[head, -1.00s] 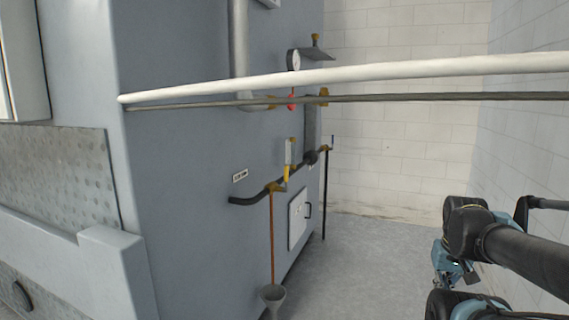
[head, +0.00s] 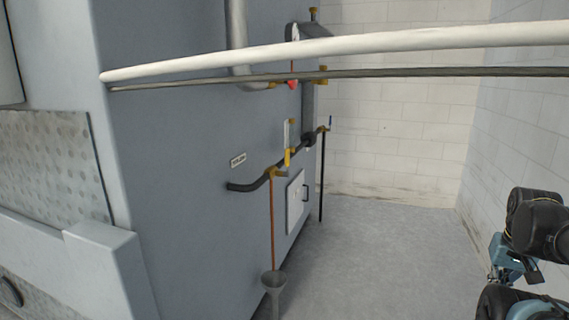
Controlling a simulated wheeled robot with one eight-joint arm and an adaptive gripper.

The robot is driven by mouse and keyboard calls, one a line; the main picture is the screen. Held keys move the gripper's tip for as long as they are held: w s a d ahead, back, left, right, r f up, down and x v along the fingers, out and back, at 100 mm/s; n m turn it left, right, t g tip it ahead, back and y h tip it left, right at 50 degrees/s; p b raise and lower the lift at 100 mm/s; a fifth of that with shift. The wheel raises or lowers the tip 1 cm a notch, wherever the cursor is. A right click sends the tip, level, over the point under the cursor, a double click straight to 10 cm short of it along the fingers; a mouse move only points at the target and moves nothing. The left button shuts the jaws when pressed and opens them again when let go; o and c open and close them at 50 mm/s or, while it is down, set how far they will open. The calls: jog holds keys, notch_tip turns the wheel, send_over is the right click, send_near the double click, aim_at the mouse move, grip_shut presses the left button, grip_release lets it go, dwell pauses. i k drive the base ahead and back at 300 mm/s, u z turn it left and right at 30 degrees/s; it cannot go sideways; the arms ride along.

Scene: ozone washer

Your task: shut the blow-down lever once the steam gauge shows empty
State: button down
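On the side of the grey-blue machine, a dark pipe (head: 242,187) carries brass valve fittings (head: 275,173). A small yellow handle (head: 287,157) stands upright at these fittings; I cannot tell for sure that it is the blow-down lever. Higher up, a round gauge (head: 292,32) is seen edge-on and partly covered by a white pipe, so its reading cannot be made out. My gripper (head: 517,268) is at the lower right, far from the machine's side and touching nothing I can see. Its fingers are too small and partly hidden to tell their state.
A long white pipe (head: 330,49) and a thin dark rod (head: 400,72) cross the view at the top. A funnel (head: 273,282) stands below a copper tube. A small white hatch (head: 295,202) is on the machine. The grey floor (head: 390,250) to the right is clear.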

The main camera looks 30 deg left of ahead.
aim_at(287, 151)
jog(key=u, duration=0.05)
jog(key=k, duration=1.05)
jog(key=u, duration=0.45)
jog(key=i, duration=1)
jog(key=z, duration=0.05)
